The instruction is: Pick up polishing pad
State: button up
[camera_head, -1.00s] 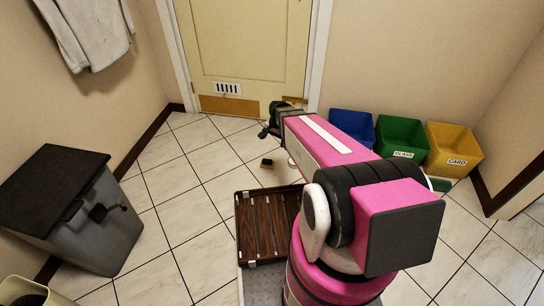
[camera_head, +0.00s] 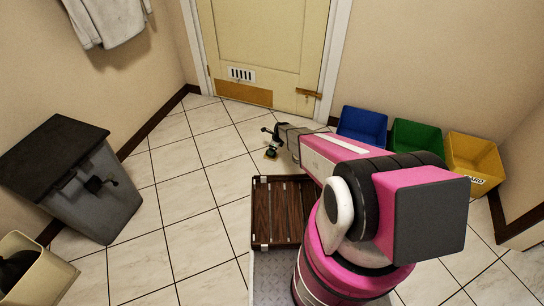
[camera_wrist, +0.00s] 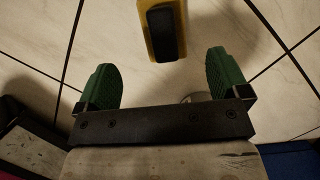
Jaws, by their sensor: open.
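A small yellow block with a black top (camera_wrist: 163,30), which looks like the polishing pad, lies on the tiled floor at the top of the wrist view, cut off by the picture edge. My gripper (camera_wrist: 162,64) is open, with green ridged fingers either side of an empty gap. The pad is beyond the fingertips, between their lines, and not visibly touched. In the head view my gripper (camera_head: 270,151) is low over the floor before the door; I cannot make out the pad there, likely hidden by the gripper.
A dark wooden slatted tray (camera_head: 262,215) stands beside my arm. Blue (camera_head: 362,124), green (camera_head: 416,138) and yellow (camera_head: 474,156) bins line the right wall. A grey lidded bin (camera_head: 95,195) stands left. The tiles left of the gripper are clear.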

jog(key=x, duration=0.8)
jog(key=shift+w+d+f, duration=0.1)
jog(key=shift+w+f, duration=0.15)
jog(key=shift+f, duration=0.1)
jog(key=c, duration=1.1)
jog(key=shift+r, duration=0.15)
